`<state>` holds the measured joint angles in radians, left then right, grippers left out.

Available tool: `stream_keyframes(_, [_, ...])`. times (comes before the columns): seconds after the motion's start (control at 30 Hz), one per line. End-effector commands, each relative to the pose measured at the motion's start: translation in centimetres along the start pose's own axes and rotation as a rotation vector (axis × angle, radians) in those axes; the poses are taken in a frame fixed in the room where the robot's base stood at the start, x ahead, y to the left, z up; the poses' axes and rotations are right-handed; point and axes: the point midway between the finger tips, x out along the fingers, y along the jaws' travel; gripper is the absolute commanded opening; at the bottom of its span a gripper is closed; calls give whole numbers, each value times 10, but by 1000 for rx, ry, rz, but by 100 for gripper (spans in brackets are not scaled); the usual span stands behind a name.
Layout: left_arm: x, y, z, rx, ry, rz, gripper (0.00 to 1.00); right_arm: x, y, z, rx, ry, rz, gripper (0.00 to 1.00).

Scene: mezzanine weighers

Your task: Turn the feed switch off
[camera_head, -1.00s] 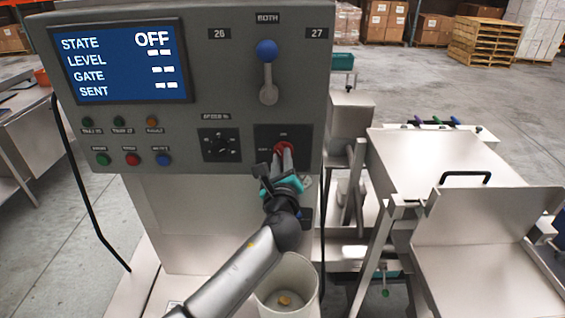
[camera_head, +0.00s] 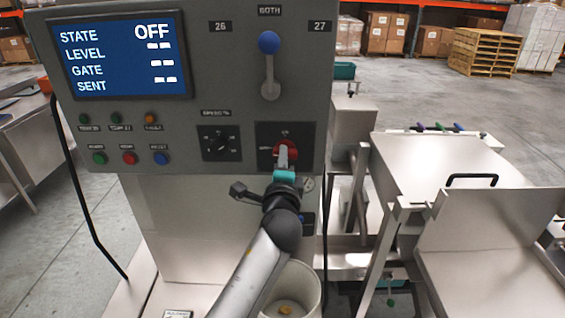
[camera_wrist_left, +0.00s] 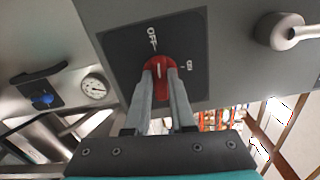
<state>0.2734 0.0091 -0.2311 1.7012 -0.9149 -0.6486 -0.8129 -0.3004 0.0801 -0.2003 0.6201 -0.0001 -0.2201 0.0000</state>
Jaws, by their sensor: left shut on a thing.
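The feed switch is a red rotary knob (camera_head: 285,150) on a dark plate at the lower right of the grey control panel (camera_head: 205,100). It also shows in the left wrist view (camera_wrist_left: 158,64), where its white mark points roughly toward the OFF label and away from the ON label. My left gripper (camera_head: 284,160) is shut on this knob, with one finger on each side in the left wrist view (camera_wrist_left: 160,80). The fingers hide part of the knob. The screen (camera_head: 120,57) reads STATE OFF. My right gripper is not in view.
A blue-knobbed lever (camera_head: 269,70) labelled BOTH stands above the switch. A speed dial (camera_head: 220,143) and several coloured buttons lie to its left. A white bucket (camera_head: 312,290) is below my arm. Metal weigher equipment (camera_head: 440,165) stands at the right.

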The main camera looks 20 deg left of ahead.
Motion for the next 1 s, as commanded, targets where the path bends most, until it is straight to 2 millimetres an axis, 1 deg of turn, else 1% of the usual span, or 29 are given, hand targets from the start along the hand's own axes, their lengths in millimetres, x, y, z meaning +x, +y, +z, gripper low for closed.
stream_keyframes(0.1, [0, 2, 0, -60, 0, 2, 0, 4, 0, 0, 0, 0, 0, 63])
stream_keyframes(0.3, [0, 2, -1, -121, 1, 3, 0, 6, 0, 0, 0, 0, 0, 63])
stream_keyframes(0.83, [0, 2, 0, -145, 1, 3, 0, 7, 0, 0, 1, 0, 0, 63])
stream_keyframes(0.87, [0, 2, 0, -145, 1, 3, 24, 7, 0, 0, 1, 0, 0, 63])
stream_keyframes(1.0, [0, 2, 0, -143, 1, 2, 39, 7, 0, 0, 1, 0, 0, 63])
